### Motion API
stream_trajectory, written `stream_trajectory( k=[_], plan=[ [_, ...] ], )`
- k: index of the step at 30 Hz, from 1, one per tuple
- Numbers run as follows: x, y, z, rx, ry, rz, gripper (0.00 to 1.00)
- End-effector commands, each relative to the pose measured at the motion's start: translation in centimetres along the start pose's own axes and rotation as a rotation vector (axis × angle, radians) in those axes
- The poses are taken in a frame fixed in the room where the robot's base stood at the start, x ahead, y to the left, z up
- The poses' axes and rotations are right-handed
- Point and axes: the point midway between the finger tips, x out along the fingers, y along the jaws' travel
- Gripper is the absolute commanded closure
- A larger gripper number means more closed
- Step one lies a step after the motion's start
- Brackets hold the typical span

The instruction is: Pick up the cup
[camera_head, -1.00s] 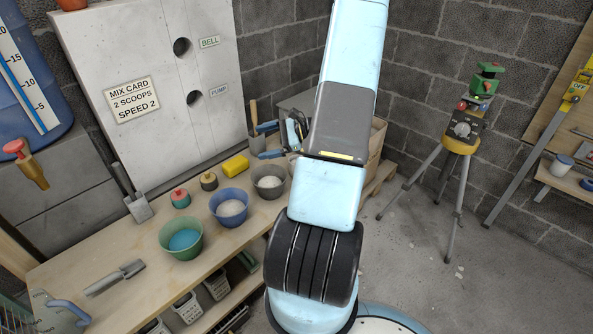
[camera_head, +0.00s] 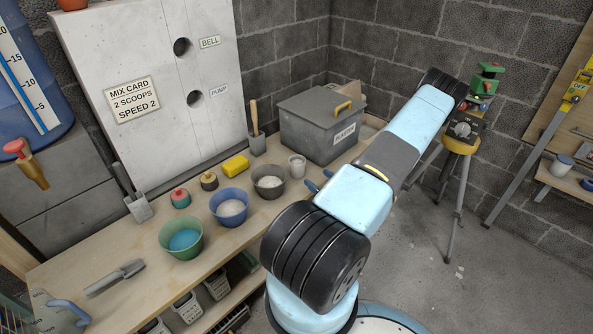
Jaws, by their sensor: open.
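My gripper (camera_head: 319,180) shows only as two blue fingertips, just right of and nearer than the cup. The fingertips are apart, and a gap shows between them and the cup. The rest of the gripper is hidden behind my arm.
A dark grey bowl (camera_head: 269,181), a blue bowl (camera_head: 230,216) and a green bowl (camera_head: 170,243) stand left of the cup. The grey box (camera_head: 320,124) is close behind it.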

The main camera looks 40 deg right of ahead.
Motion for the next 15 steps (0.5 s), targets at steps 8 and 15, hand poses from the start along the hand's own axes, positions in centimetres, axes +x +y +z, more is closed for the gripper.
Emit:
stream_trajectory(
  k=[8,15],
  plan=[
    [4.1,0.0,-0.1,0.001,-0.001,-0.001,0.05],
    [7.5,0.0,-0.1,0.001,0.000,-0.003,0.05]
  ],
)
